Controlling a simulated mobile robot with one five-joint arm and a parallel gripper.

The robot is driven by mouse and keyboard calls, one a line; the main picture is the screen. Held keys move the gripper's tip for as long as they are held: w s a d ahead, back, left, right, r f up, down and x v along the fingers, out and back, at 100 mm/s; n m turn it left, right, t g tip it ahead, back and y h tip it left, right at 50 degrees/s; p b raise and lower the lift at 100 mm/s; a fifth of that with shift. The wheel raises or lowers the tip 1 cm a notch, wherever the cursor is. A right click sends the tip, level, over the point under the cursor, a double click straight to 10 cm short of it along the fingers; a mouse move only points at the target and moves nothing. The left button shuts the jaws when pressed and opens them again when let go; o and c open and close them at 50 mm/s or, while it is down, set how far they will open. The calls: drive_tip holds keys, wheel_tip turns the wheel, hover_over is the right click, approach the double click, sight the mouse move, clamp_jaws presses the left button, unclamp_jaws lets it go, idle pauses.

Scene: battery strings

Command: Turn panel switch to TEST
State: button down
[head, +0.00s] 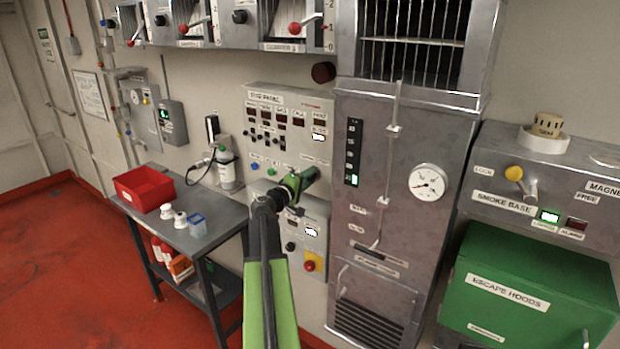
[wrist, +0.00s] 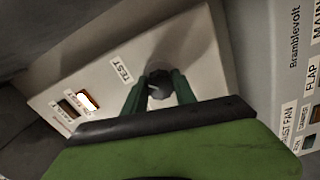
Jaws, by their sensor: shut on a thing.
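My gripper (head: 297,185) is in front of the lower grey panel box (head: 315,262), below the fire panel, and hides part of the box. In the wrist view my gripper's (wrist: 160,92) two green fingers are closed on the dark round panel switch (wrist: 159,80), one on each side. A white mark shows on the switch, at its lower left in that view. The TEST label (wrist: 121,71) lies on the pale panel face to the left of the switch. The switch is hidden behind my gripper in the head view.
The fire panel (head: 290,120) with several small displays is above. A red and yellow button (head: 309,266) sits low on the box. A metal cabinet with a round gauge (head: 428,182) stands close on the right. A table with a red bin (head: 144,188) is on the left.

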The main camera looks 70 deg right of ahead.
idle(0.3)
drive_tip(key=c, duration=1)
unclamp_jaws()
drive_tip(key=v, duration=1.7)
drive_tip(key=shift+w+a, duration=0.1)
drive_tip(key=shift+a, duration=0.1)
